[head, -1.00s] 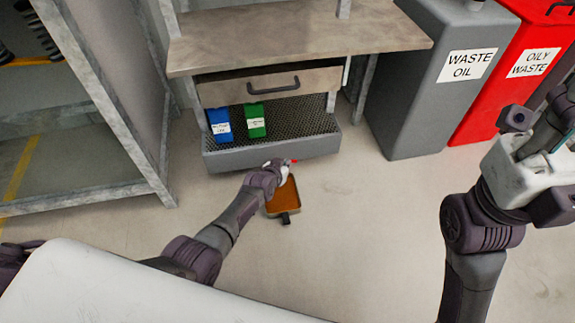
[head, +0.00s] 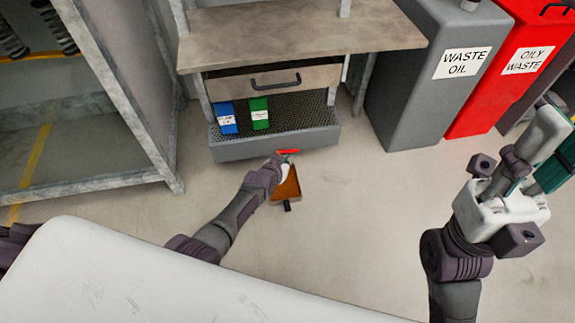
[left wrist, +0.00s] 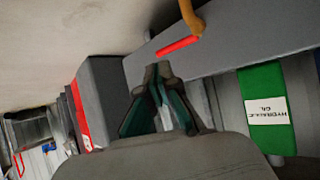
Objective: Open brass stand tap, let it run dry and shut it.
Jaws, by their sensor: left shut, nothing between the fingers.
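The brass tap (left wrist: 191,16) shows at the top of the left wrist view, with its red lever (left wrist: 178,47) just beyond my fingertips. In the head view the red lever (head: 289,151) shows at the front of the grey bench sump. The tap body there is hidden by my gripper. My left gripper (head: 286,160) is shut and empty close to the lever. Its teal fingers also show in the left wrist view (left wrist: 158,80); I cannot tell whether they touch the lever. My right gripper (head: 540,150) is raised at the right, away from the tap; its fingers overlap.
A tray (head: 286,190) with a brown-orange inside lies on the floor below the tap. Blue (head: 227,118) and green (head: 259,113) packs stand on the sump grating (head: 300,108). A waste oil bin (head: 410,100) and a red oily waste bin (head: 500,85) stand right. Floor between is clear.

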